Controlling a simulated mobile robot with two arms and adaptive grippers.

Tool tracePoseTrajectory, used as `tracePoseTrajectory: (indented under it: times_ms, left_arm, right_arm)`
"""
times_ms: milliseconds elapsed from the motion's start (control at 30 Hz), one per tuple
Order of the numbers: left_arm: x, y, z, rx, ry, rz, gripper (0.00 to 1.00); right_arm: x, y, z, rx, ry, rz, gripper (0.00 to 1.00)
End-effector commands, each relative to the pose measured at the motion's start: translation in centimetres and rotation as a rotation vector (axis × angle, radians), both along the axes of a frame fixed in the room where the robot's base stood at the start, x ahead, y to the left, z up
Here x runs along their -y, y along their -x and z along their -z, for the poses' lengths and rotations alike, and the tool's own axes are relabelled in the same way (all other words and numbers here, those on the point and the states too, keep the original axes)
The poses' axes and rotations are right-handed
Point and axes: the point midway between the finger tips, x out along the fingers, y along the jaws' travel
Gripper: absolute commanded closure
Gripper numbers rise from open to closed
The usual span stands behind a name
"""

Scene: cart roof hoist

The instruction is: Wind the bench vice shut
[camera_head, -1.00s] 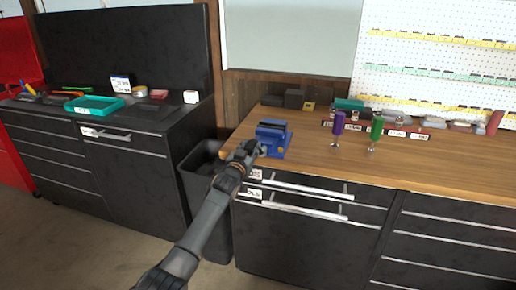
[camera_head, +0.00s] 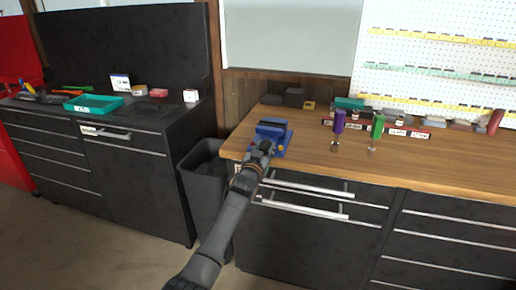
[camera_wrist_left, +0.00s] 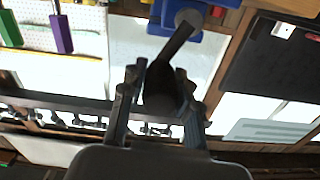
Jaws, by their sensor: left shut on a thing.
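The blue bench vice (camera_head: 271,133) stands on the front left corner of the wooden workbench. My left gripper (camera_head: 257,152) is at the front of the vice. In the left wrist view, the gripper (camera_wrist_left: 160,100) is shut on the dark vice handle (camera_wrist_left: 168,62), which runs from the grip to the round hub (camera_wrist_left: 188,20) on the blue vice body (camera_wrist_left: 205,48). The wrist view is tilted and upside down. In the head view my gripper hides the handle, and the jaw gap is too small to judge. My right gripper is not in view.
A purple-handled tool (camera_head: 339,122) and a green-handled tool (camera_head: 376,127) stand upright on the wooden workbench (camera_head: 430,168), right of the vice. A dark bin (camera_head: 203,175) stands left of the bench. A teal tray (camera_head: 93,103) lies on the dark cabinet at left.

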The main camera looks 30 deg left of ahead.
Motion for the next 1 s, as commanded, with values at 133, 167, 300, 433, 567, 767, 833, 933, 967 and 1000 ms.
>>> tracePoseTrajectory:
  times_ms: [133, 167, 300, 433, 567, 767, 833, 933, 967, 1000]
  left_arm:
    - [1.5, -0.3, 1.8, -0.01, 0.005, 0.0, 0.94]
    - [1.5, -0.3, 1.8, -0.011, 0.003, -0.001, 0.94]
    - [1.5, -0.3, 1.5, -0.011, 0.001, -0.003, 0.94]
    - [1.5, -0.3, 1.8, -0.011, 0.002, -0.003, 0.94]
    - [1.9, -0.4, 3.2, -0.011, 0.004, -0.003, 0.94]
    - [2.6, -0.6, 5.1, -0.013, 0.003, -0.005, 0.94]
    - [2.6, -0.6, 4.9, -0.012, 0.002, -0.005, 0.94]
    - [2.6, -0.6, 4.8, -0.011, 0.002, -0.006, 0.94]
    - [2.5, -0.6, 4.8, -0.011, 0.002, -0.006, 0.94]
    - [2.5, -0.6, 4.8, -0.011, 0.001, -0.005, 0.94]
  right_arm:
    - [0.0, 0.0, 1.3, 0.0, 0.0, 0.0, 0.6]
    - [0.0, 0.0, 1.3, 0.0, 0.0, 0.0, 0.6]
    - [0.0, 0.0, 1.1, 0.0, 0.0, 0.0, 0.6]
    - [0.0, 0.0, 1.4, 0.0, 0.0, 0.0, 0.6]
    - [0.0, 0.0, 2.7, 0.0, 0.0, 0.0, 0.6]
    - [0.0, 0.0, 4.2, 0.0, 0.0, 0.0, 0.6]
    - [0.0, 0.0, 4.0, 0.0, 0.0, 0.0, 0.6]
    - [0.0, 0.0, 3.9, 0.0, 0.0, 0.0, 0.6]
    - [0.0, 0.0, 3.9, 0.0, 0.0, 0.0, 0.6]
    - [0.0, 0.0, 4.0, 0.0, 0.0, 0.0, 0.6]
